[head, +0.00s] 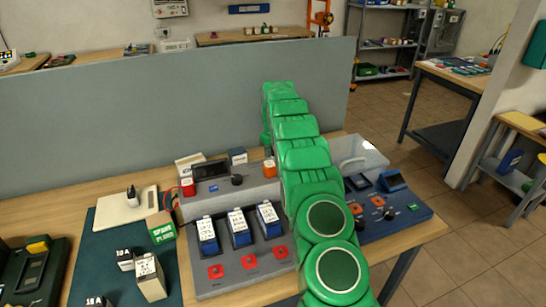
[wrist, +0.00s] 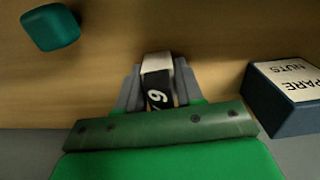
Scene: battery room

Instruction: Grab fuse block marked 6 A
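In the wrist view, a small fuse block (wrist: 158,90) with a white end and a black face shows a white 6, turned in the picture; any letter after it is hidden. My gripper (wrist: 158,78) has its two grey fingers close against both sides of this block, shut on it. I cannot tell whether the block rests on the wood or is lifted. In the head view, my green arm hides the gripper and this block. Other small fuse blocks marked 10 A (head: 125,260) lie on the dark mat at the left.
A spare nuts box (wrist: 285,95) stands right of my gripper, and a teal object (wrist: 50,28) lies at the upper left in the wrist view. In the head view, a grey panel with blue-and-white units (head: 239,227) and a blue console (head: 395,215) flank my arm. A grey partition (head: 150,115) stands behind.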

